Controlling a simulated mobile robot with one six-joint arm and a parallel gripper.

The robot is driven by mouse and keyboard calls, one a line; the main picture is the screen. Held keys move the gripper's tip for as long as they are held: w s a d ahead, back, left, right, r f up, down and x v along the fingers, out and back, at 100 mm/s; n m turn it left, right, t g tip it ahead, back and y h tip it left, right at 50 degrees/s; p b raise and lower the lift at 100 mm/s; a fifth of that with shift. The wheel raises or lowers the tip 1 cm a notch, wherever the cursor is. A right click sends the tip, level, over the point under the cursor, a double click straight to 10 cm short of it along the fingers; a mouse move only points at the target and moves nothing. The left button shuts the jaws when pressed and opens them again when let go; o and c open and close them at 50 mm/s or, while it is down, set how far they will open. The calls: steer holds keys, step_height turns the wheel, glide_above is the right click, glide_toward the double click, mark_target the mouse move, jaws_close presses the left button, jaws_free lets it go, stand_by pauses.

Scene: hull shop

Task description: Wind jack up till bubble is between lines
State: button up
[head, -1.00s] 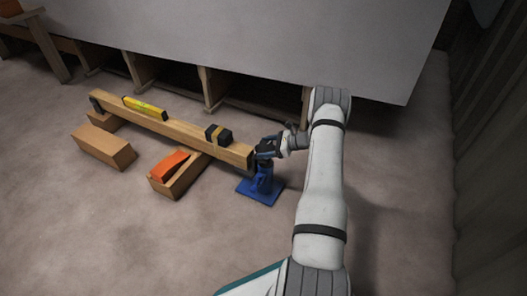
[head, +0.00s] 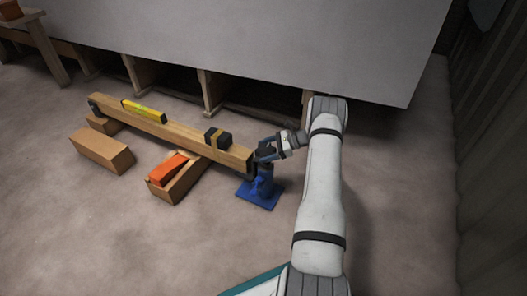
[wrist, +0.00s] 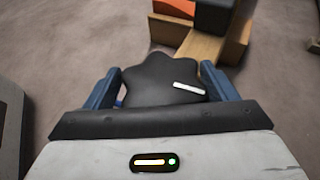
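The blue jack (head: 259,191) stands on its flat base under the right end of a wooden beam (head: 180,129). A yellow level (head: 145,110) lies on the beam towards its left end; its bubble and lines are too small to read. My gripper (head: 264,149) is at the jack, by the beam's right end. In the wrist view a black star-shaped knob (wrist: 160,82) with a white mark sits between my two blue fingers (wrist: 163,88). The fingers lie against its lobes on both sides and appear shut on it.
A black block with a tan band (head: 217,138) sits on the beam. A large grey panel (head: 250,45) overhangs behind. The front floor is clear.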

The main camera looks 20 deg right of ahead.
steer(key=shift+o, duration=0.5)
steer(key=shift+s+d, duration=0.1)
steer(key=shift+d, duration=0.05)
steer(key=p+v, duration=0.2)
steer(key=v, duration=0.5)
steer(key=shift+s+d+p, duration=0.1)
steer(key=shift+p, duration=0.3)
steer(key=shift+r, duration=0.15)
step_height(320, 180, up, 42)
steer(key=n+g+h+p, duration=0.55)
steer(key=n+p, duration=0.55)
steer(key=p, duration=0.7)
glide_above(270, 150)
steer(key=s+a, duration=0.9)
steer(key=a, duration=0.3)
steer(key=s+a+r+n+t+h+p, duration=0.1)
steer(key=s+a+r+n+h+p, duration=0.2)
steer(key=s+r+p, duration=0.6)
steer(key=s+a+r+n+t+h+p, duration=0.2)
steer(key=s+a+r+n+h+p, duration=0.2)
steer(key=s+r, duration=1.2)
steer(key=a+r+n+p, duration=0.1)
steer(key=a+n+p, duration=0.1)
steer(key=n+p, duration=0.2)
steer(key=shift+r+p, duration=0.35)
steer(key=shift+p, duration=0.25)
